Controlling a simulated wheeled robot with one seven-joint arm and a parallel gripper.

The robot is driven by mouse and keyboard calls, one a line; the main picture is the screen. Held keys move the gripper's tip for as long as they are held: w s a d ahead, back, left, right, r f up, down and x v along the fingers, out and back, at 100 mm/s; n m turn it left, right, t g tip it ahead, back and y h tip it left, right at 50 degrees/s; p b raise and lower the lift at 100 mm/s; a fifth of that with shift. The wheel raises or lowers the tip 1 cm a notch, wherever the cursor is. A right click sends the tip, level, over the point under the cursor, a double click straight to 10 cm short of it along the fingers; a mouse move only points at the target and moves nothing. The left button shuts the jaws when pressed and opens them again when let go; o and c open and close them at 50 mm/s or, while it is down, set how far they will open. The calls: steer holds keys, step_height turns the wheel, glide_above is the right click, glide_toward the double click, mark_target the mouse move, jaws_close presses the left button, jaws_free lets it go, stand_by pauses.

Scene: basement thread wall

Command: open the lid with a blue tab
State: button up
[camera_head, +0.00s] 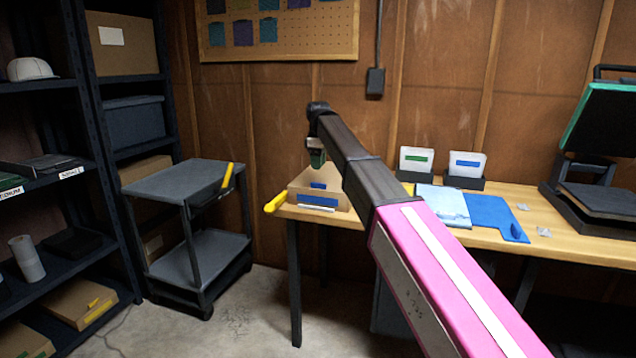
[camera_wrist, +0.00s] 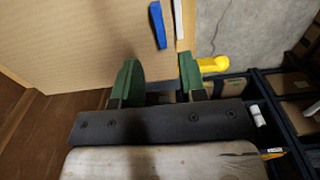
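A closed cardboard box (camera_head: 300,181) sits on the left end of the wooden table. A blue tab (camera_head: 318,185) shows at the front edge of its lid, with a blue label on the front face below it. The wrist view shows the tan lid (camera_wrist: 75,40), the blue tab (camera_wrist: 157,25) at its edge and a white strip beside it. My gripper (camera_head: 317,160) is above the back part of the box. In the wrist view its green fingers (camera_wrist: 158,72) are apart, with nothing held between them. The tab is outside the fingers, apart from them.
A yellow handle-like piece (camera_head: 276,202) sticks out at the table's left end. A grey cart (camera_head: 180,182) stands left of the table. Right of the box are a blue folder (camera_head: 493,214), two card holders and a black press (camera_head: 600,205). A wooden wall stands close behind.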

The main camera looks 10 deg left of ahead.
mark_target(318, 181)
step_height(318, 181, down, 8)
steer(key=shift+r, duration=0.2)
jaws_close()
